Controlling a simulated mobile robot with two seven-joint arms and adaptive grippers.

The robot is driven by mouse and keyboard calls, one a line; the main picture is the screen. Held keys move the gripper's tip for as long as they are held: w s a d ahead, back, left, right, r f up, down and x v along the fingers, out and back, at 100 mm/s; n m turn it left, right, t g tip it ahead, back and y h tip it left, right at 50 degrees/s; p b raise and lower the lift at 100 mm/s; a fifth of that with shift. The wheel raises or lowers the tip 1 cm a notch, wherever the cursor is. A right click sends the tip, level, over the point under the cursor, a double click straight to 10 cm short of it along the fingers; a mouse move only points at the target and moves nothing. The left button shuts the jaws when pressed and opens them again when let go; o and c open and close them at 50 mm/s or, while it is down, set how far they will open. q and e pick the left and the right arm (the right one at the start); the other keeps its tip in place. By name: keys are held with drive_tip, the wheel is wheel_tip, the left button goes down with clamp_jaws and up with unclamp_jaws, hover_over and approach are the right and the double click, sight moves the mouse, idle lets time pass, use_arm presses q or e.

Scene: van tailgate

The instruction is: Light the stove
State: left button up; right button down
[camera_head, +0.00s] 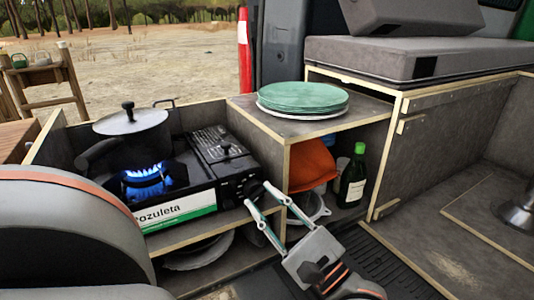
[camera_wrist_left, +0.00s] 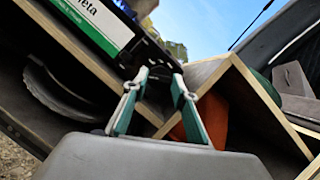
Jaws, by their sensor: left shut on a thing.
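The black camping stove (camera_head: 215,150) stands on the kitchen shelf, with a green and white label on its front. A blue flame (camera_head: 148,181) burns on its burner. The stove's dark knob (camera_head: 252,189) is at the right end of its front. My left gripper (camera_head: 259,196) has its fingertips around this knob, shut on it. In the left wrist view the fingertips (camera_wrist_left: 159,78) close in on the dark knob, which they partly hide; the stove's label (camera_wrist_left: 95,22) is at upper left. My right gripper is not in view.
A lidded pot (camera_head: 130,135) is at the burner, close behind the flame. Green plates (camera_head: 302,97) are stacked on the cabinet top. An orange item (camera_head: 311,163) and a green bottle (camera_head: 352,178) stand in the compartment below. The floor at right is mostly clear.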

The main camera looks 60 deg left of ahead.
use_arm(q)
drive_tip(key=o, duration=1.1)
drive_tip(key=shift+v, duration=3.8)
